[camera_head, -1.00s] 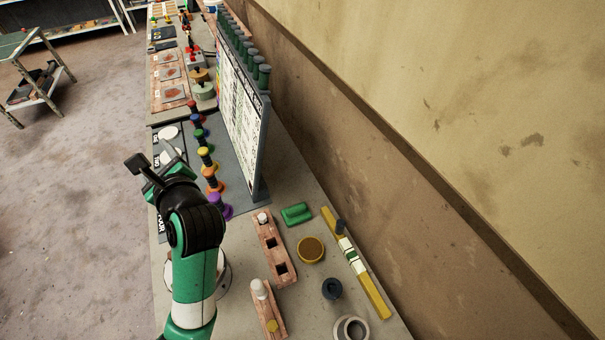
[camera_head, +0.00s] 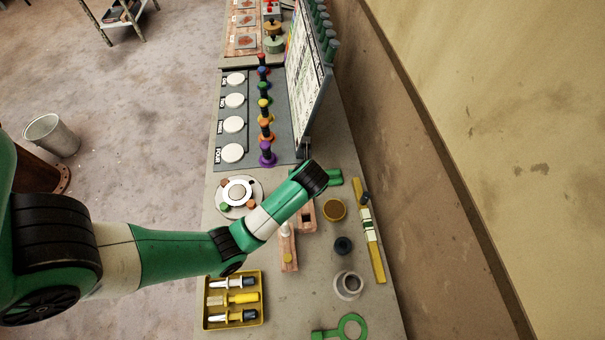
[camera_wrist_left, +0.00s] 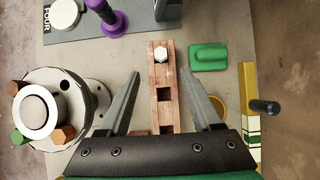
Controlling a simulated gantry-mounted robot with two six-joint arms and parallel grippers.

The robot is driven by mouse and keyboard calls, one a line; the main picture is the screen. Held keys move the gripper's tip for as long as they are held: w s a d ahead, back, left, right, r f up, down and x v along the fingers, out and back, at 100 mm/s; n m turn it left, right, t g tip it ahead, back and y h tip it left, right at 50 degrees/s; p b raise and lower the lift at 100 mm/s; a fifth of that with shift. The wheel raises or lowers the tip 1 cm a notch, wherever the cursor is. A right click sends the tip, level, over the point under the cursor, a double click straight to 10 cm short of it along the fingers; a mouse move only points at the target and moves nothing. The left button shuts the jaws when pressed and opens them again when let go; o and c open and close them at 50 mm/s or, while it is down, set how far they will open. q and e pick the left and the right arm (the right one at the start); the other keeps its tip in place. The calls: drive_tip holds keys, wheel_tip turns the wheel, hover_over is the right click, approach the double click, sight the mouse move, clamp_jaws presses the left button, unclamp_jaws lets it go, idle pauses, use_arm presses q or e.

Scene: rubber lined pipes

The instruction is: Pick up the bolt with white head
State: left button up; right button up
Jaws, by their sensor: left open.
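In the left wrist view, a bolt with a white hexagonal head (camera_wrist_left: 161,54) stands in the far end of a wooden block (camera_wrist_left: 162,77). Two square holes nearer me in this block are empty. My left gripper (camera_wrist_left: 159,71) is open and empty, its fingers on either side of the block, tips just short of the bolt. In the head view my left wrist covers this bolt and most of its block (camera_head: 306,216); the fingers are hidden. Another white-topped piece (camera_head: 285,229) stands on a second wooden block (camera_head: 288,257). My right gripper is not in view.
A round flange (camera_wrist_left: 38,108) with coloured bolts lies left of the gripper. A green block (camera_wrist_left: 208,57) and a yellow bar (camera_wrist_left: 250,90) with a dark peg are to the right. A purple peg (camera_head: 267,154) and a yellow screwdriver tray (camera_head: 262,303) are nearby.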

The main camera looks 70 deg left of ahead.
use_arm(q)
drive_tip(key=b+x, duration=0.1)
drive_tip(key=x, duration=0.4)
drive_tip(key=shift+f, duration=0.2)
drive_tip(key=b+x, duration=0.2)
drive_tip(key=x, duration=0.3)
drive_tip(key=shift+f, duration=0.15)
clamp_jaws()
